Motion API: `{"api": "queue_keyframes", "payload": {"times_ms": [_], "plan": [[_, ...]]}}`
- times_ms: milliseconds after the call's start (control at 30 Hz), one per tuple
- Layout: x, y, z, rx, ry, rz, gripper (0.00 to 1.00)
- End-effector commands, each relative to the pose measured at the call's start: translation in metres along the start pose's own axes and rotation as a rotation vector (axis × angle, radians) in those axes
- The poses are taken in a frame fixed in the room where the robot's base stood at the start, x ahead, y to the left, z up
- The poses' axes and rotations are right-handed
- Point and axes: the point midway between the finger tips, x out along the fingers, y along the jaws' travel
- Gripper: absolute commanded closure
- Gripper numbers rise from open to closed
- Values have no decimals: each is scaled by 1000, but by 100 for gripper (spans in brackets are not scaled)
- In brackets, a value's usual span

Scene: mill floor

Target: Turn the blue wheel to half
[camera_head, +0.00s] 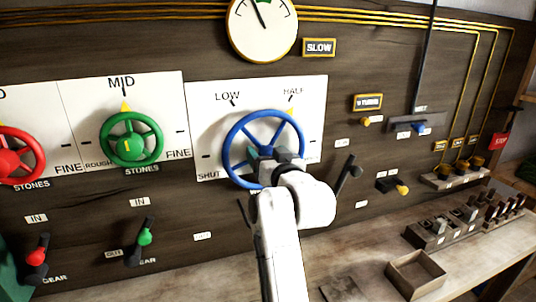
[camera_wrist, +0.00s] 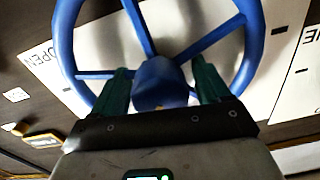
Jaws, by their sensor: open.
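The blue wheel (camera_head: 239,136) is mounted on a white dial plate (camera_head: 207,130) marked SHUT, LOW and HALF. A yellow pointer (camera_head: 291,110) sits at the wheel's upper right rim, just under the HALF mark. My gripper (camera_head: 268,153) is at the wheel's centre, and my arm covers the wheel's lower right. In the wrist view the blue wheel (camera_wrist: 250,45) fills the top, and the dark green fingers of my gripper (camera_wrist: 163,82) stand apart on either side of its hub. Whether they touch the hub I cannot tell.
A green wheel (camera_head: 158,134) and a red wheel (camera_head: 38,150) are to the left. A round gauge (camera_head: 262,35) and a SLOW sign (camera_head: 319,47) are above. A black lever (camera_head: 347,178) is close on the right. A bench with an open box (camera_head: 416,274) lies below right.

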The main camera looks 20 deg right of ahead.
Motion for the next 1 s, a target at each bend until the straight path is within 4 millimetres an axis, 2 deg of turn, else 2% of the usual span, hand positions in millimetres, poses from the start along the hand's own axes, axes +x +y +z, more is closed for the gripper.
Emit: {"api": "queue_keyframes", "payload": {"times_ms": [67,600,1000], "plan": [[0,0,0,0,0,0,25],[0,0,0,0,0,0,77],[0,0,0,-58,-1,1,79]]}}
